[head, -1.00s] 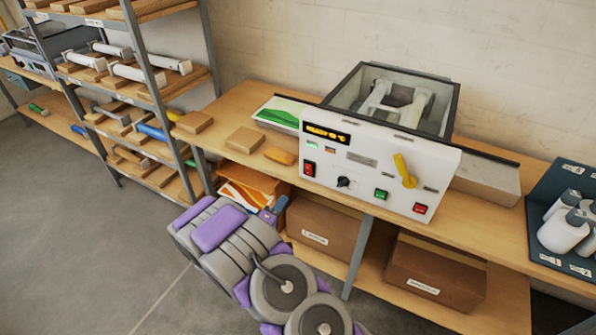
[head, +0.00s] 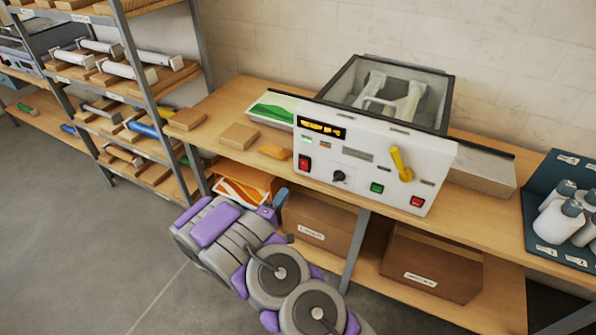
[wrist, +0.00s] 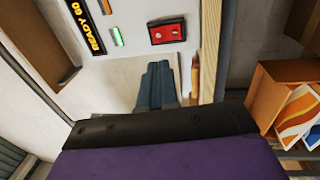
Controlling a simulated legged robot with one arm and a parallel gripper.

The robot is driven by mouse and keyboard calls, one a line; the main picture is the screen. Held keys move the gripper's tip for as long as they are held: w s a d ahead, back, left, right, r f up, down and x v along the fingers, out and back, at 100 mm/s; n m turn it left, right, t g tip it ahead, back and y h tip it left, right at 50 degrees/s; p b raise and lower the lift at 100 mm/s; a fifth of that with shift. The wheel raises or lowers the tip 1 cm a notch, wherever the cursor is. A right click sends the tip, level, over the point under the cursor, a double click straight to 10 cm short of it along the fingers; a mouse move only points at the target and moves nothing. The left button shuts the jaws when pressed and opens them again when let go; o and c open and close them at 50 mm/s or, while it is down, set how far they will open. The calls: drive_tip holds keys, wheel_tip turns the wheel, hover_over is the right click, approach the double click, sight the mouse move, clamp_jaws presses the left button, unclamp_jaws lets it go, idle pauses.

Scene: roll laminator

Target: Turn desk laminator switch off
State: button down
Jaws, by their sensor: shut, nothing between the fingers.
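The white laminator (head: 358,156) stands on the wooden bench. Its amber display (head: 321,126) is lit, and in the wrist view it reads READY and a number (wrist: 88,25). A red rocker switch (head: 304,162) sits at the panel's left; it also shows in the wrist view (wrist: 167,31), but its position is unclear. A black knob (head: 339,177), a green switch (head: 376,188), another red switch (head: 417,201) and a yellow lever (head: 400,163) are further right. My gripper (head: 273,208), its blue fingers together (wrist: 158,84), is shut and empty, below and left of the red rocker, apart from it.
Wooden blocks (head: 239,136) and a green-and-white sheet (head: 270,110) lie left of the laminator. Cardboard boxes (head: 430,265) stand on the lower shelf. A rack of rolls (head: 145,128) is at left, and a bottle tray (head: 535,190) at right. Open floor lies front left.

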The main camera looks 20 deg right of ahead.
sight(303, 163)
drive_tip(key=b+x, duration=0.2)
drive_tip(key=x, duration=0.9)
drive_tip(key=shift+w+d+b, duration=0.15)
drive_tip(key=shift+d+b, duration=0.1)
drive_tip(key=shift+b, duration=0.05)
drive_tip(key=shift+r, duration=0.15)
drive_tip(key=shift+w+d+r+g+y+p, duration=0.25)
drive_tip(key=shift+r+p, duration=0.2)
drive_tip(key=shift+p, duration=0.65)
drive_tip(key=shift+a+f, duration=0.1)
drive_tip(key=shift+f, duration=0.2)
drive_tip(key=shift+s, duration=0.2)
